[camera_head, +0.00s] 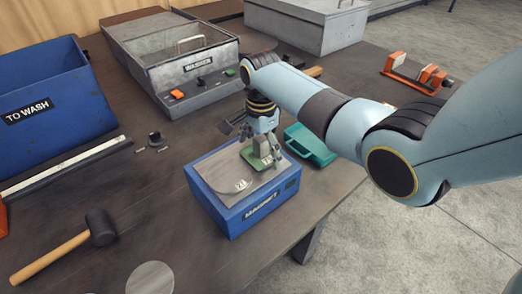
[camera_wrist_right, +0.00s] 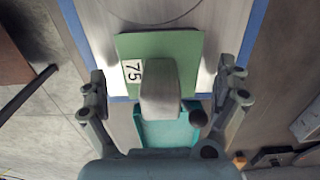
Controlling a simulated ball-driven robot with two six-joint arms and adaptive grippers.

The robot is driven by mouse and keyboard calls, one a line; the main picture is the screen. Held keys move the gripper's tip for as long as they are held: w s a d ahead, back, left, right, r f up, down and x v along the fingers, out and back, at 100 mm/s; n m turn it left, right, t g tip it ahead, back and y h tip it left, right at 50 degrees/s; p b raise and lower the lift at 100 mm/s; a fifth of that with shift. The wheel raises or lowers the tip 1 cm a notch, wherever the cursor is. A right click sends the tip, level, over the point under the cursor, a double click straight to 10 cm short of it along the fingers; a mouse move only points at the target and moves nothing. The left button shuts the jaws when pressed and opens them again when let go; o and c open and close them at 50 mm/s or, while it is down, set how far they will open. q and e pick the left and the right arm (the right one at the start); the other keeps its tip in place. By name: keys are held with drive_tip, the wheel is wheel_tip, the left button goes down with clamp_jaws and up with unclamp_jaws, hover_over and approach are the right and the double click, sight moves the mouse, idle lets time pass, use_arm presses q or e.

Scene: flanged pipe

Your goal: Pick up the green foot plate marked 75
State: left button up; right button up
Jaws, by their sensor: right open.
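The green foot plate (camera_head: 262,160) rests on the top right part of the blue magnet box (camera_head: 225,214). In the right wrist view the foot plate (camera_wrist_right: 188,44) shows a white "75" label. A pale grey upright block (camera_wrist_right: 160,88) stands over its middle and hides part of it. My right gripper (camera_head: 262,150) is open above the plate and partly covers it in the head view. In the wrist view its fingers (camera_wrist_right: 162,92) are spread on either side of the block, apart from it. My left gripper is not in view.
A grey flat piece (camera_head: 215,176) lies on the box top. A teal case (camera_head: 312,147) stands just right of the box. The grey washer (camera_head: 190,75), blue "TO WASH" bin (camera_head: 40,110) and mallet (camera_head: 98,228) are farther off. Table between box and mallet is clear.

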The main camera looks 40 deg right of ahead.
drive_tip(key=shift+f, duration=0.1)
drive_tip(key=shift+c, duration=0.3)
drive_tip(key=c, duration=1.6)
drive_tip(key=shift+c, duration=0.2)
drive_tip(key=shift+w, duration=0.1)
